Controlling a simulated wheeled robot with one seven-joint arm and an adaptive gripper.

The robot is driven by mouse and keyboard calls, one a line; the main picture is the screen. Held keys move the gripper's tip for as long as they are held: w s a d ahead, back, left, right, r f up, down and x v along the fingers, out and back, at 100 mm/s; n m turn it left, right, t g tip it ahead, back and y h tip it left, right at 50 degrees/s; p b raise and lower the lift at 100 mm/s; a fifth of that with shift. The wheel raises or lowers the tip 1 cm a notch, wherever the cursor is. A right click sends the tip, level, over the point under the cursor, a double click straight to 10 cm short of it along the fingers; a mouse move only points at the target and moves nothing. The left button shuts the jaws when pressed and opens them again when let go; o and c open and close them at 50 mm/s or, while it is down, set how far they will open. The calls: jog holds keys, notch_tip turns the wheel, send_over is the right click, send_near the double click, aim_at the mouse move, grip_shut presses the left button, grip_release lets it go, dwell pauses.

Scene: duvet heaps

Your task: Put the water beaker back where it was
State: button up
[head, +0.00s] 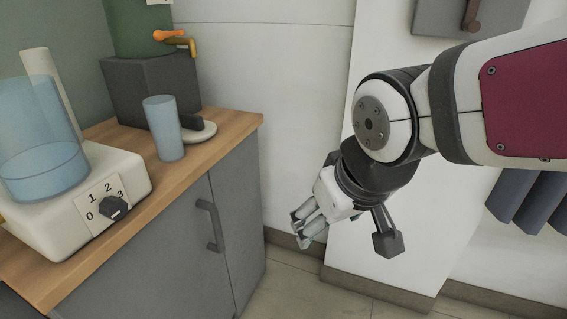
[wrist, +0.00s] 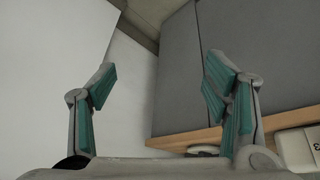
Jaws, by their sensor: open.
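A tall light-blue beaker (head: 164,128) stands upright on the wooden counter (head: 205,160) in the head view, in front of a dark grey block. A round pale disc (head: 200,132) lies just to its right; the beaker appears beside it, not on it. My gripper (head: 312,226) is open and empty, hanging right of the counter over the floor, well apart from the beaker. In the wrist view the two teal-padded fingers of my gripper (wrist: 158,85) are spread with nothing between them. The beaker does not show in the wrist view.
A green container with an orange tap (head: 172,38) stands on the dark block (head: 150,88). A white dial machine (head: 130,165) bearing a wider blue vessel (head: 45,130) fills the counter's left. A grey cabinet (head: 170,245) with a handle is below. Floor right of it is clear.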

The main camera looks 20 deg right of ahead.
jog(key=s+d+m+g, duration=0.1)
jog(key=s+g, duration=0.4)
jog(key=s, duration=1.2)
jog(key=shift+d+r, duration=0.4)
jog(key=shift+r, duration=0.05)
jog(key=shift+w, duration=0.1)
notch_tip(320, 180, up, 29)
jog(key=t+p, duration=0.4)
jog(key=p, duration=2.3)
jog(key=shift+d, duration=0.3)
